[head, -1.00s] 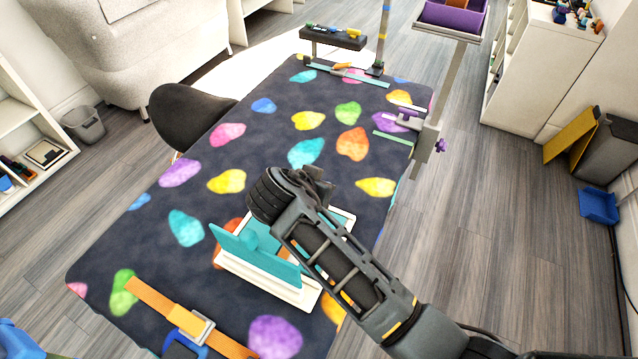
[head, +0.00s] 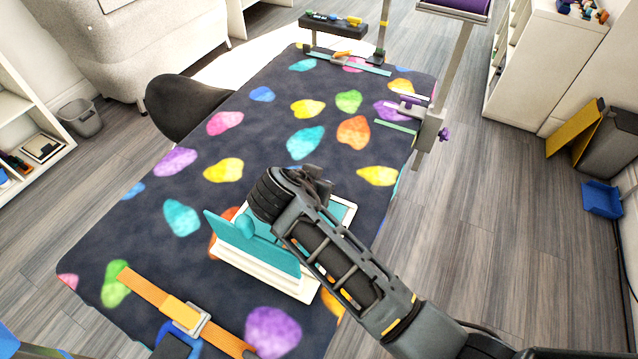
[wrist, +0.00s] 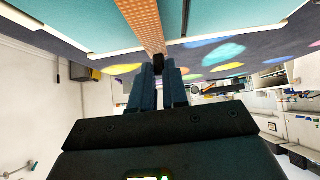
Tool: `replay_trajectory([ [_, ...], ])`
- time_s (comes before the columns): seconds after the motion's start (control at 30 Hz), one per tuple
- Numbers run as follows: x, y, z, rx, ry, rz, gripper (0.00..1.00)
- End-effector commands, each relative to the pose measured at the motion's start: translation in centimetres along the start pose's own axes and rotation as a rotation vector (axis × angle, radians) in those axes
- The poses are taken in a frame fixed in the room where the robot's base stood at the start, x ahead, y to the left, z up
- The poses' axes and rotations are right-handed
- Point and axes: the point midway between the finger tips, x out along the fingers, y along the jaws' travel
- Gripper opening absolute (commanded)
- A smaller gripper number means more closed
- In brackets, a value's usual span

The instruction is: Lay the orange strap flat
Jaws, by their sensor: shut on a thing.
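An orange strap with a dotted surface (wrist: 142,22) runs over a teal and white surface in the wrist view, down to my fingertips. My gripper (wrist: 160,76) is shut on its dark end. In the head view my gripper (head: 318,182) is over a white-framed teal board (head: 265,277) on the table, and my arm hides the held strap there. A teal panel (head: 250,245) stands tilted along the board's left side. Another orange strap (head: 147,290), with a yellow piece and a pale buckle (head: 197,318), lies across the table's near left end.
The dark table (head: 255,185) has a colourful spotted cover and much bare room beyond the board. A post with a clamp (head: 428,130) stands at its right edge. A dark chair (head: 185,105) is at the left edge. A small black shelf with tools (head: 333,27) is at the far end.

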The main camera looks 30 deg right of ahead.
Motion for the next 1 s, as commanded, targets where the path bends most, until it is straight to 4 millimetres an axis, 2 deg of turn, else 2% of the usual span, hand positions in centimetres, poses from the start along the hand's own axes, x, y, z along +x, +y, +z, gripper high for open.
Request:
replay_trajectory([
  [0.5,0.42,-0.01,0.42,0.0,0.0,0.0,0.0],
  [0.53,0.41,-0.01,0.41,0.0,0.0,0.0,0.15],
  [0.8,0.38,0.0,0.38,0.0,0.0,0.0,0.41],
  [0.83,0.38,0.0,0.38,0.0,0.0,0.0,0.44],
  [1.0,0.38,0.0,0.38,0.0,0.0,0.0,0.44],
])
